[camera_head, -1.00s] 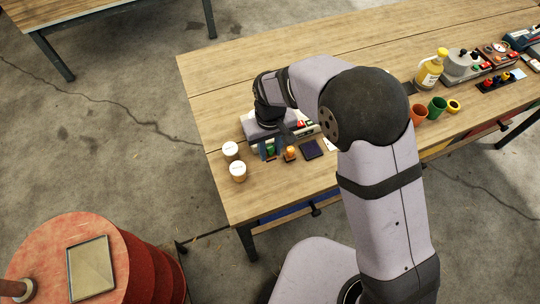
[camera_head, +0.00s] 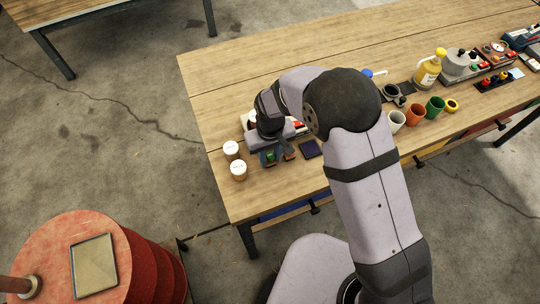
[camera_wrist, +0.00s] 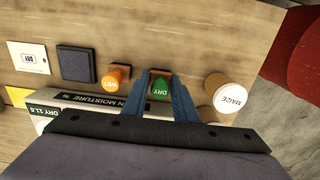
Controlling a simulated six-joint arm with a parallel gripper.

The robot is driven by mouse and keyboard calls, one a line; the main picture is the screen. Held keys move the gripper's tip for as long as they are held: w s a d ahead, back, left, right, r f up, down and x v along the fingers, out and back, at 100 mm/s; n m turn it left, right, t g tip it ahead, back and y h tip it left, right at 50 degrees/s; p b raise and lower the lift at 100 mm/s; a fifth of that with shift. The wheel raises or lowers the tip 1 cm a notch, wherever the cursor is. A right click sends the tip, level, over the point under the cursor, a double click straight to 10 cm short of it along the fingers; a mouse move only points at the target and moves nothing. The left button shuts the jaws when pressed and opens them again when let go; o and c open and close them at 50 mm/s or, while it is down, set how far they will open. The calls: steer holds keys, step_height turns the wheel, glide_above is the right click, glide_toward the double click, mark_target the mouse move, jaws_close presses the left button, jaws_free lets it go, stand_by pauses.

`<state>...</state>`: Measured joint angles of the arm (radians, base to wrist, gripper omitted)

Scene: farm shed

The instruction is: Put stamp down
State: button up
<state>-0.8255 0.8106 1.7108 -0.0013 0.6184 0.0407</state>
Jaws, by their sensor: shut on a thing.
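My gripper (camera_wrist: 165,93) is shut on the green stamp marked DRY (camera_wrist: 159,87), with a blue finger on either side of it. The stamp is upright with its brown base toward the table; I cannot tell whether the base touches the wood. In the head view the green stamp (camera_head: 268,157) shows low between the fingers, near the table's front left. The orange WET stamp (camera_wrist: 116,76) stands to its left in the wrist view. A dark ink pad (camera_wrist: 75,63) lies beyond that, and a white card marked DRY (camera_wrist: 28,57) lies farther left.
A white-lidded MAIZE jar (camera_wrist: 231,98) stands close to the right of my gripper in the wrist view. Two such jars show in the head view (camera_head: 238,170). A moisture meter (camera_wrist: 98,102) lies behind the stamps. Cups (camera_head: 416,114) and a bottle (camera_head: 428,70) stand farther right.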

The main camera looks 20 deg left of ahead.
mark_target(270, 155)
steer(key=shift+f, duration=0.2)
steer(key=o, duration=0.9)
steer(key=shift+c, duration=0.2)
steer(key=shift+r, duration=0.1)
step_height(270, 155, up, 12)
steer(key=b, duration=0.4)
steer(key=shift+r, duration=0.15)
steer(key=w+d+m, duration=0.1)
steer(key=d+m, duration=0.3)
steer(key=d, duration=1.4)
steer(key=s+d+f+m, duration=0.1)
steer(key=s+d+m, duration=0.1)
steer(key=s+d, duration=0.2)
steer(key=s+d+f+m, duration=0.1)
steer(key=s+d+m, duration=0.2)
steer(key=d, duration=0.7)
steer(key=shift+s+d, duration=0.35)
steer(key=shift+s, duration=0.75)
